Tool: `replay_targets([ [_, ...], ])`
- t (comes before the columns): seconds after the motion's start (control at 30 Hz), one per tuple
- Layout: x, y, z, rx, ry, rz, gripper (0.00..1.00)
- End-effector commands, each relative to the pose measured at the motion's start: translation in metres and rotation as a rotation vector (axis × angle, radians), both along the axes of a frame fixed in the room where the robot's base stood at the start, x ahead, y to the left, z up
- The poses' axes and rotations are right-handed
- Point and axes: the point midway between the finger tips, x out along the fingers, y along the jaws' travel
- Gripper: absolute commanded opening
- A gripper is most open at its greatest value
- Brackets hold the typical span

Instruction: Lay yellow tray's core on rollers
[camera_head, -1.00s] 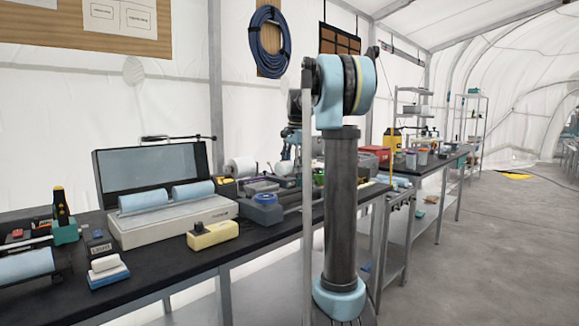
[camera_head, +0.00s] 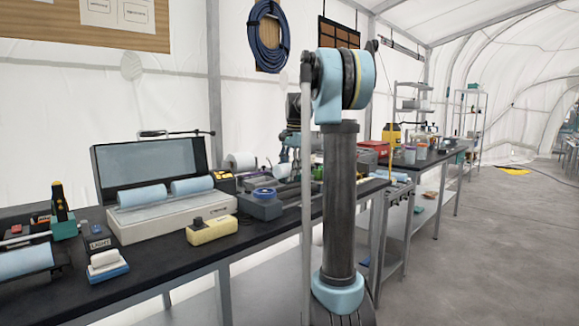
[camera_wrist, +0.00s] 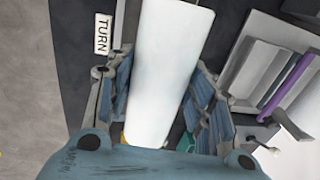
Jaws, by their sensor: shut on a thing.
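In the wrist view my gripper (camera_wrist: 160,100) is shut on a long white core (camera_wrist: 172,65), with one finger pad on each side of it. The core runs from between the fingers to the top edge of the picture. A "TURN" label (camera_wrist: 102,34) lies on a dark surface just left of the core. In the head view, part of my gripper and arm shows behind my column, above the bench. A white roll (camera_head: 240,161) shows there, left of it. I cannot make out the rollers or the yellow tray with certainty.
In the wrist view a grey fixture with a purple bar (camera_wrist: 288,80) lies right of the core. In the head view a case with pale blue rolls (camera_head: 172,214), a yellow block (camera_head: 212,230) and a blue-and-white block (camera_head: 107,268) stand on the black bench (camera_head: 150,262).

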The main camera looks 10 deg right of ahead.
Motion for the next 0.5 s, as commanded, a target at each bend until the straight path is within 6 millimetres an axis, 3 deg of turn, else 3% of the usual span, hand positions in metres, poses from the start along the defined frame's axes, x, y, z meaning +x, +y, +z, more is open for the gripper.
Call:
replay_targets([
  [0.5,0.0,0.0,-0.033,0.0,0.0,0.0,0.11],
])
